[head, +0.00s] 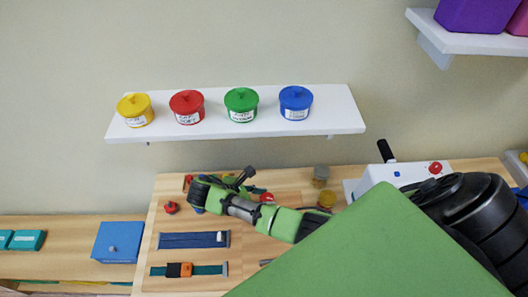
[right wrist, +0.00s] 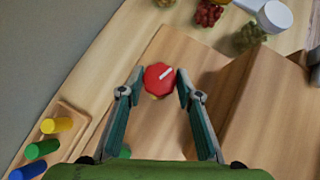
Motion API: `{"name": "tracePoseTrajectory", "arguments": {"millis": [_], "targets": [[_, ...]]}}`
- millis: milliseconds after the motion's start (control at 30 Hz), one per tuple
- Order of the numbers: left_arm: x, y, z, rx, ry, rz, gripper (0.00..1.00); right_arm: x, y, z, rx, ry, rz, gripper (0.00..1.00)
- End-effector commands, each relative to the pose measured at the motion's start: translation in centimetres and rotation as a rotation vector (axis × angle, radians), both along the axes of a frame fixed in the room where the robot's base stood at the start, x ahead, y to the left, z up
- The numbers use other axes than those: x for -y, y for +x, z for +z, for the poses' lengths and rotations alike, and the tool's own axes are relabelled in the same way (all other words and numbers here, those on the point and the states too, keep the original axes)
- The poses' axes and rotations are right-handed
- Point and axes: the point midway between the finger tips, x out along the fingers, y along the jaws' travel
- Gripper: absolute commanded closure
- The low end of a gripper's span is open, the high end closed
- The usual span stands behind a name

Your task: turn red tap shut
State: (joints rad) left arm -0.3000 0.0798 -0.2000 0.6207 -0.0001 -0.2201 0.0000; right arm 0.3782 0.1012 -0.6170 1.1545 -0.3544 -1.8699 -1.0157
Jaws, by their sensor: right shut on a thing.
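The red tap (right wrist: 158,78) is a round, scalloped knob on a wooden surface in the right wrist view. A white mark on its top points up and to the right. My right gripper (right wrist: 158,84) has its two fingertips on either side of the knob and is shut on it. In the head view my right gripper (head: 242,180) is small and dark over the wooden board, and I cannot clearly tell the tap there. My left gripper is not in view.
Yellow, red, green and blue lidded pots (head: 240,105) stand on a white shelf (head: 340,118) above. Blue (head: 190,240) and teal straps lie on the board. A blue box (head: 117,242) stands at left. Coloured pegs (right wrist: 42,149) are at lower left in the wrist view.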

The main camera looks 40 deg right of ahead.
Motion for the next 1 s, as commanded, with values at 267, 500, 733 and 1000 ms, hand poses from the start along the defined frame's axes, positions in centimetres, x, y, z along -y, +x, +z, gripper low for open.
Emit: {"name": "tracePoseTrajectory", "arguments": {"millis": [267, 500, 733, 1000], "targets": [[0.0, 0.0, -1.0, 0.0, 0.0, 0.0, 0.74, 0.1, 0.4, -0.1, -0.002, -0.001, -0.266, 0.89], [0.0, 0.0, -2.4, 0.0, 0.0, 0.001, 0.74, 0.3, 0.6, -0.2, -0.001, -0.001, -0.494, 0.89], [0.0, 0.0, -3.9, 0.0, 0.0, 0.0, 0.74, 0.4, 0.8, -0.2, -0.002, -0.003, -0.706, 0.89], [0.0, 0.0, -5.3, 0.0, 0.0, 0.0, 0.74, 0.6, 0.9, -0.2, -0.001, -0.002, -0.907, 0.89]]}}
